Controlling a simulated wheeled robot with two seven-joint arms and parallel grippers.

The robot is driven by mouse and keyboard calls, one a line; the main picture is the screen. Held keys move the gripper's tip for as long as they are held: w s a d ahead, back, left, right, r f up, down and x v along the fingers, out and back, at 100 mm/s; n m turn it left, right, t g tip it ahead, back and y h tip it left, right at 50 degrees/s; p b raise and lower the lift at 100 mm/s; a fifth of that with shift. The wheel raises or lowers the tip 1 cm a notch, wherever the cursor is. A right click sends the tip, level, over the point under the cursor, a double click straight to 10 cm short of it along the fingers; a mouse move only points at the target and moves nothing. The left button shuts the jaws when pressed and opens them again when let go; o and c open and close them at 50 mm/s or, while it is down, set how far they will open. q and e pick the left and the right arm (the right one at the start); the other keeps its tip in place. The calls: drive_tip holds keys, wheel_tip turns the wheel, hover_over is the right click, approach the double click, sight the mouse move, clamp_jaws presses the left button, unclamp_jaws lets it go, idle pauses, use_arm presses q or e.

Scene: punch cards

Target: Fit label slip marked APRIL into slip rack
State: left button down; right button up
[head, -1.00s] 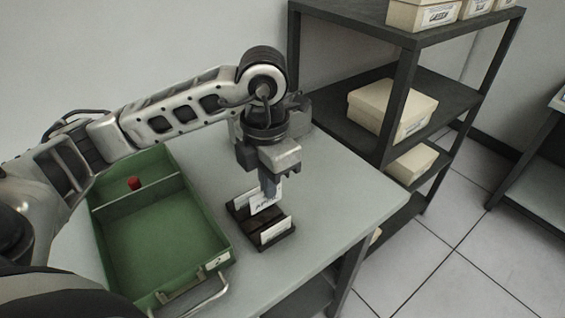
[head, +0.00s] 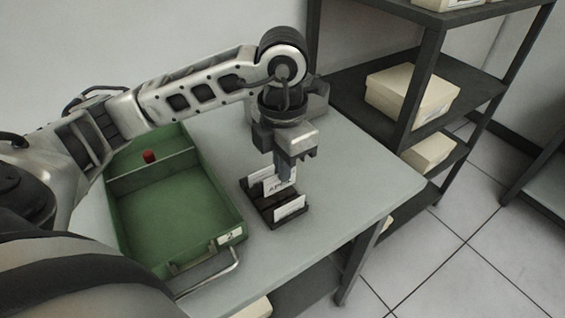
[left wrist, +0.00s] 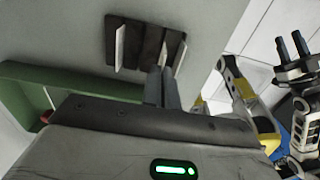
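The slip rack (head: 262,207) is a small dark block with slots on the table. One white slip stands at its back and another at its front. The APRIL label slip (head: 279,187) is white and upright between them, its lower edge at the rack; I cannot tell how deep it sits. My left gripper (head: 285,172) points down and is shut on the slip's upper part. In the left wrist view the fingers (left wrist: 162,88) are close together over the rack (left wrist: 147,45). My right gripper (left wrist: 290,46) shows at the right there, its fingers apart and empty.
A green tray (head: 228,238) with a divider, a red object (head: 149,156) and a front handle stands left of the rack. A dark shelf unit (head: 425,70) with cream boxes (head: 412,96) is at the right. The table (head: 345,190) right of the rack is clear.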

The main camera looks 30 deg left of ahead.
sight(282, 188)
use_arm(q)
drive_tip(key=shift+f+b, duration=1.1)
drive_tip(key=shift+f, duration=0.3)
use_arm(e)
drive_tip(key=shift+w+a+f, duration=0.1)
drive_tip(key=shift+a+f, duration=0.1)
drive_tip(key=shift+f, duration=0.35)
use_arm(q)
drive_tip(key=shift+f+b, duration=0.2)
drive_tip(key=shift+b, duration=0.1)
use_arm(e)
drive_tip(key=shift+f, duration=0.2)
use_arm(q)
drive_tip(key=shift+f+b, duration=0.25)
drive_tip(key=shift+b, duration=0.05)
use_arm(e)
drive_tip(key=shift+w+a+r, duration=0.1)
drive_tip(key=shift+a, duration=0.05)
use_arm(q)
drive_tip(key=c, duration=1.6)
unclamp_jaws()
drive_tip(key=shift+r, duration=0.1)
